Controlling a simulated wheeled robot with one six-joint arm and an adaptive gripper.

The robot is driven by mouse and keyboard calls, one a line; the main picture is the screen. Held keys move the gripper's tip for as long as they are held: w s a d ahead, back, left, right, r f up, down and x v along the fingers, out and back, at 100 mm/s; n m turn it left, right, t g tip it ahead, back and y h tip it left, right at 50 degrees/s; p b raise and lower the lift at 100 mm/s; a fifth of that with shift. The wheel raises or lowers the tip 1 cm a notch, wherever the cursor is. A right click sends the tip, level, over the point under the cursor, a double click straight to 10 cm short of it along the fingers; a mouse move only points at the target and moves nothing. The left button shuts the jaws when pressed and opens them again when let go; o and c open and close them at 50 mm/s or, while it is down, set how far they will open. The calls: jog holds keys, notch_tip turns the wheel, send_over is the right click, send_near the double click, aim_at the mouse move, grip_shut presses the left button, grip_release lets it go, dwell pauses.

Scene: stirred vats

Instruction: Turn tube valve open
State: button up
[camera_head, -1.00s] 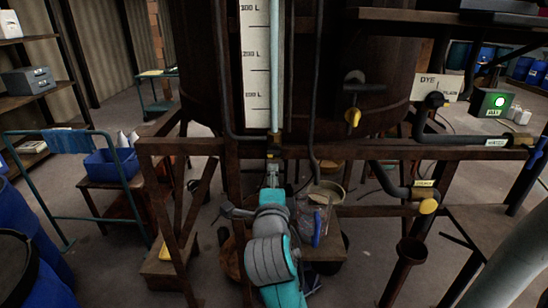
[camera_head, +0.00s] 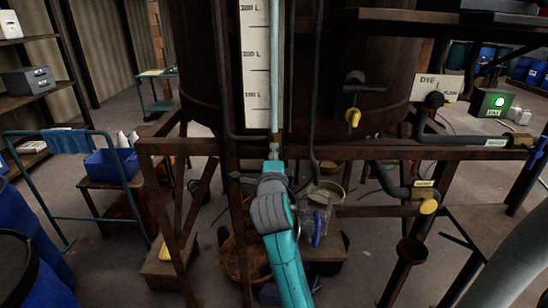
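A clear sight tube (camera_head: 275,70) runs down the front of the dark vat (camera_head: 330,60), beside a white scale (camera_head: 256,65) marked in litres. The tube's lower end has a small brass fitting (camera_head: 275,137) at the height of the rusty frame beam. The tube valve's handle cannot be made out; my arm covers the area just below the fitting. My teal and grey arm reaches up from the bottom of the view, and its end is close below the fitting. The gripper's fingers are hidden or too small to tell, so contact cannot be seen.
A rusty beam (camera_head: 400,153) crosses in front of the vat. A yellow-handled valve (camera_head: 353,117) sits to the right, another yellow knob (camera_head: 428,206) lower right. A low stand with a bowl (camera_head: 327,192) and a blue item (camera_head: 317,228) is right of my arm.

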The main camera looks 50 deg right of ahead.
grip_shut()
jog(key=shift+n, duration=0.4)
jog(key=n, duration=1.6)
jog(key=shift+n, duration=0.7)
